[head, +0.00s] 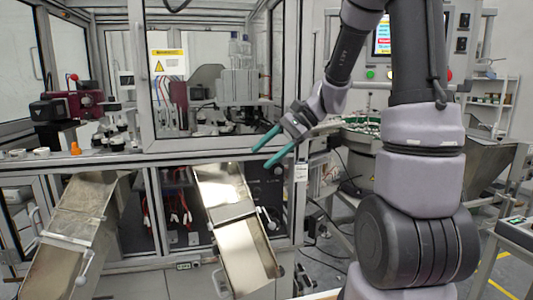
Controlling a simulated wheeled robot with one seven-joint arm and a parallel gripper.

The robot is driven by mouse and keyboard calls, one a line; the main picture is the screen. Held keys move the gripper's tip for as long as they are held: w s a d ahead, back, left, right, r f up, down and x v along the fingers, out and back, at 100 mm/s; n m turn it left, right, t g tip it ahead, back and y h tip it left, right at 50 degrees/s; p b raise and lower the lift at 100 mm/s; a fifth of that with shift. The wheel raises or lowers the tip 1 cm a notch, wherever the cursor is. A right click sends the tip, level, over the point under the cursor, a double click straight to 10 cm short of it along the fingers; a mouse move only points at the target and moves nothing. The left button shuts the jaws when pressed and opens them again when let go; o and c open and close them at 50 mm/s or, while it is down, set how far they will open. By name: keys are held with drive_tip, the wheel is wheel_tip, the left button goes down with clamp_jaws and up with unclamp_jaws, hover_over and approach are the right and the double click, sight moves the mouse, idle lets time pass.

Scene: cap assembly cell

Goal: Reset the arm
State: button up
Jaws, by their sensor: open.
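My gripper (272,150) is in the middle of the head view, at the end of my arm, which comes down from the upper right. Its two teal fingers are apart and point down to the left. Nothing is between them. In the picture the fingers lie over the front frame of the glazed machine cell (215,150), above the right metal chute (222,190). I cannot tell how far they are from the frame.
A second metal chute (75,210) slopes down at the left. A round feeder bowl (362,125) stands behind my arm at the right. A control screen (383,35) is above it. Small parts and an orange piece (75,148) sit on the left ledge. Cables lie on the floor between.

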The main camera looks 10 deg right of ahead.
drive_tip(key=s+d+r+n+t+h, duration=0.6)
drive_tip(key=s+d+r+h, duration=0.2)
drive_tip(key=s+r, duration=0.3)
drive_tip(key=s, duration=0.3)
drive_tip(key=shift+r+t, duration=0.15)
drive_tip(key=shift+t, duration=0.15)
